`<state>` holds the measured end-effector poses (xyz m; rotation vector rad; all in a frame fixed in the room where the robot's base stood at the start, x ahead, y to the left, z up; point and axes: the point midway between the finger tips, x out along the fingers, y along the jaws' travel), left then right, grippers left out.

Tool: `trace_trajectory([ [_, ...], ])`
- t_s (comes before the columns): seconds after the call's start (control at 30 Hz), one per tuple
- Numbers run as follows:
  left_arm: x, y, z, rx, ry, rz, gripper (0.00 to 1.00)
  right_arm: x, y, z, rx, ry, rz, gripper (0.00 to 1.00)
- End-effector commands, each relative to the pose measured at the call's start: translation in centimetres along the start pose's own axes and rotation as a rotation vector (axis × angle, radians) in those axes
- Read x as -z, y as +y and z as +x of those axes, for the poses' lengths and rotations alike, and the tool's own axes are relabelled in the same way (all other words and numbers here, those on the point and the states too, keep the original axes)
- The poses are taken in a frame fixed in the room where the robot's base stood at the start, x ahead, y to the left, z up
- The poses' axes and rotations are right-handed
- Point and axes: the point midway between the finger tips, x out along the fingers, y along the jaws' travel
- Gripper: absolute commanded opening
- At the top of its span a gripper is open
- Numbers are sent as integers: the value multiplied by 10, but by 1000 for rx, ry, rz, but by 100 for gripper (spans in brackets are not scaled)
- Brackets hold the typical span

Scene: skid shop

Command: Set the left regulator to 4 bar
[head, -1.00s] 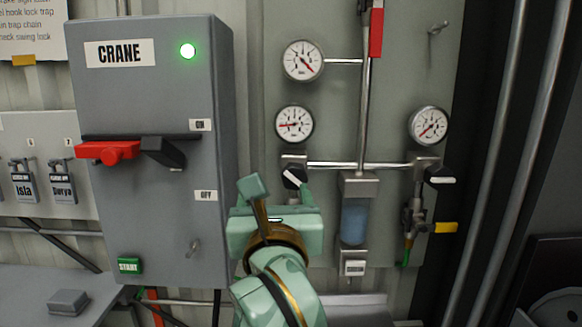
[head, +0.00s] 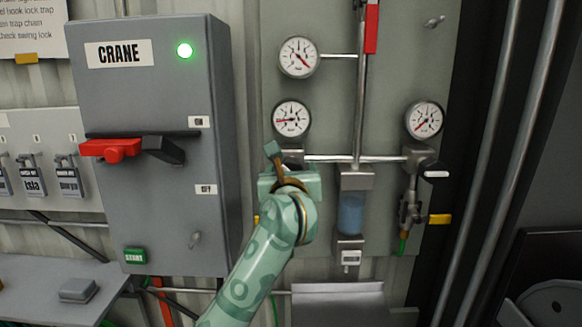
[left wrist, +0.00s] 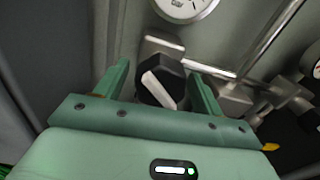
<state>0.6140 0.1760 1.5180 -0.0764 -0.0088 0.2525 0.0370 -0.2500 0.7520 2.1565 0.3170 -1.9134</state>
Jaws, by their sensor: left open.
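The left regulator's knob (left wrist: 158,88) is black with a white pointer bar, tilted in the left wrist view. My left gripper (left wrist: 159,72) is open there, one green finger on each side of the knob; I cannot tell whether they touch it. In the head view my left gripper (head: 287,160) covers the knob, just below the left gauge (head: 291,118). That gauge's red needle points left; its numbers are too small to read. The gauge's lower edge also shows in the left wrist view (left wrist: 186,8). My right gripper is not in view.
The right regulator knob (head: 432,171) sits below the right gauge (head: 424,119). An upper gauge (head: 298,57) and a filter bowl (head: 351,213) share the panel. The grey crane box (head: 160,215) with its red handle (head: 108,149) stands close on the left.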

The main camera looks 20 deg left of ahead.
Motion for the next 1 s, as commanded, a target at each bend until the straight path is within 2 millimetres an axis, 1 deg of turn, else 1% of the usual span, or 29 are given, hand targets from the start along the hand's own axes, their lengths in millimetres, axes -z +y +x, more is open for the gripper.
trace_trajectory([
  [0.1,0,0,6,-1,0,0,68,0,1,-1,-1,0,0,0],
  [0.33,0,0,7,0,-1,0,68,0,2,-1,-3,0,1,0],
  [0.37,0,0,7,0,-1,0,66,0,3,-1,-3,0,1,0],
  [0.4,0,0,6,0,0,0,55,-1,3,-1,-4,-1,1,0],
  [0.47,0,0,6,0,0,0,38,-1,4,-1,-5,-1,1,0],
  [0.5,0,0,6,0,0,0,27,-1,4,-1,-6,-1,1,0],
  [0.53,0,0,6,0,0,0,24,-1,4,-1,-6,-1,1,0],
  [0.77,0,0,6,0,1,9,24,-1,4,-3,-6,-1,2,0],
  [1.0,-2,0,6,-1,5,94,24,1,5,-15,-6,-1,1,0],
])
